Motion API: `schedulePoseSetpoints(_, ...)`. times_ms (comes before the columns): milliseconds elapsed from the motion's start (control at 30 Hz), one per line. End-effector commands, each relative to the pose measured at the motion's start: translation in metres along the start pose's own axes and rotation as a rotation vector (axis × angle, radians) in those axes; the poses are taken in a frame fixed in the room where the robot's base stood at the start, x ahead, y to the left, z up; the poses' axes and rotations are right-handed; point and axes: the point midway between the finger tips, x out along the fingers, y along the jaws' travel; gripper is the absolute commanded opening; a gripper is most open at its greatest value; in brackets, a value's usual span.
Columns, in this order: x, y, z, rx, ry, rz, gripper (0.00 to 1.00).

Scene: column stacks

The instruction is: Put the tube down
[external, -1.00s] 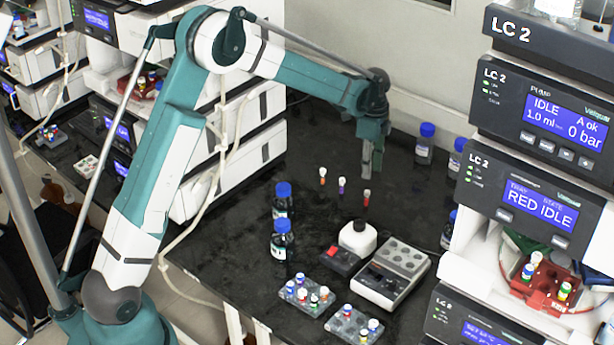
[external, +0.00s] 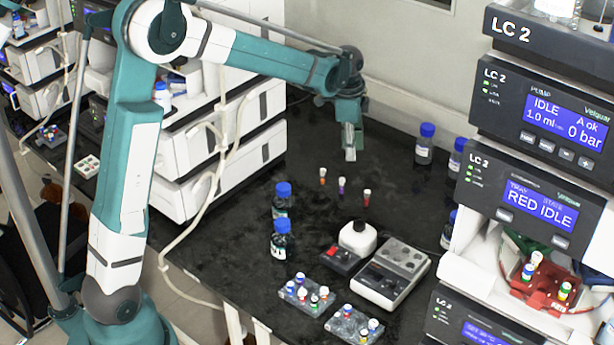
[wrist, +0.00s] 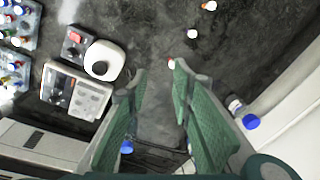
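Three small white-capped tubes stand upright in a row on the dark bench: an orange one (external: 322,176), a purple one (external: 341,187) and a red one (external: 367,198). My gripper (external: 351,154) hangs above the bench behind them in the external view, apart from them. In the wrist view my gripper (wrist: 157,80) has its green fingers spread with only bench between them. The three tubes also show there, as a near one (wrist: 171,63), a middle one (wrist: 192,34) and a far one (wrist: 209,5). The near one appears beside the right fingertip.
Vial racks (external: 307,295) sit at the front edge. Blue-capped bottles stand at left (external: 282,240) and back right (external: 425,145). Instrument stacks flank the bench.

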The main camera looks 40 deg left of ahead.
Motion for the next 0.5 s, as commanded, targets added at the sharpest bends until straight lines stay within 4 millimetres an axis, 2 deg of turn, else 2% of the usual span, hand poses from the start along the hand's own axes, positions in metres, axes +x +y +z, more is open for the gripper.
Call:
schedulePoseSetpoints(200, -0.037, 0.024, 0.021, -0.089, 0.025, -0.036, 0.24)
schedulePoseSetpoints(500, -0.078, 0.058, 0.050, -0.214, 0.062, -0.081, 0.24)
